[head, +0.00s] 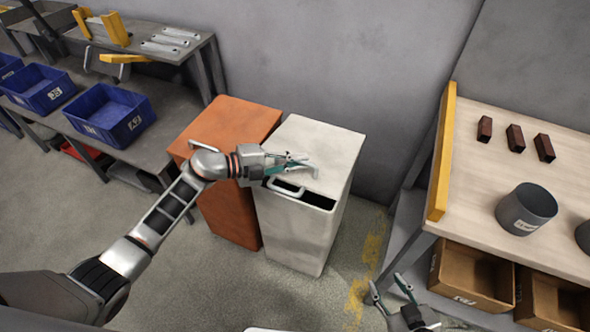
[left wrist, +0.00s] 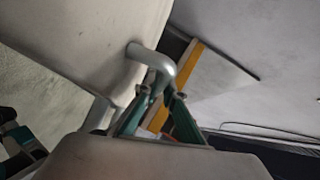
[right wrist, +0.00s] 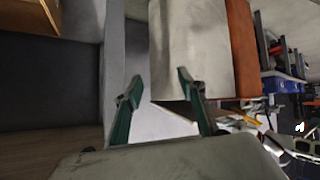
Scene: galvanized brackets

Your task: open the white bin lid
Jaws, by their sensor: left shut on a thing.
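The white bin (head: 297,232) stands against the wall, beside an orange bin. Its lid (head: 325,146) lies across the top, with a dark gap under its front edge; I cannot tell how far it is raised. My left gripper (head: 292,163) is at the front of the lid. In the left wrist view its fingers close on the grey bent handle bar (left wrist: 158,60), partly hidden between them. My right gripper (head: 388,285) is open and empty, low at the right of the bin, beside the workbench.
The orange bin (head: 225,125) stands close on the left. A wooden workbench (head: 470,185) with dark red blocks (head: 515,138) and a grey cup (head: 526,209) is at right, cardboard boxes (head: 470,277) below. Blue crates (head: 109,115) sit at left. Floor before the bins is clear.

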